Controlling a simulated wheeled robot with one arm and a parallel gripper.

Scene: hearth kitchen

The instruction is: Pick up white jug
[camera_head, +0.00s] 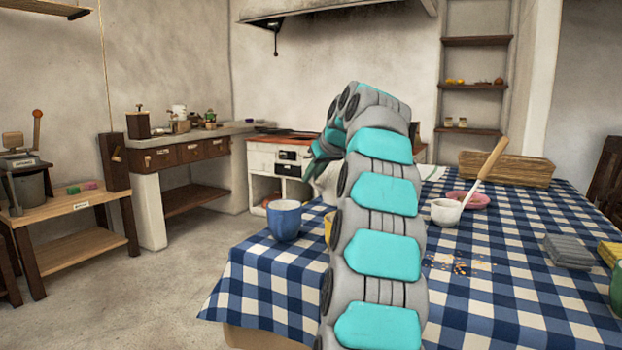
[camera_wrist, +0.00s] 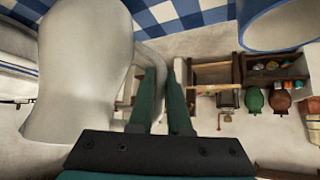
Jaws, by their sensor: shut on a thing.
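The white jug (camera_wrist: 80,65) fills the left of the wrist view, pale and smooth. Its curved handle (camera_wrist: 152,52) reaches toward my fingertips. My gripper (camera_wrist: 163,72) is shut on the jug at this handle, with the dark green fingers close together. In the head view a small part of the white jug (camera_head: 326,184) shows at the far left of the table, beside my arm. My arm hides most of it there. I cannot tell whether its base touches the cloth.
A blue mug (camera_head: 284,220) stands near the table's left edge, and a yellow item (camera_head: 328,228) is partly behind my arm. The floor left of the table is clear.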

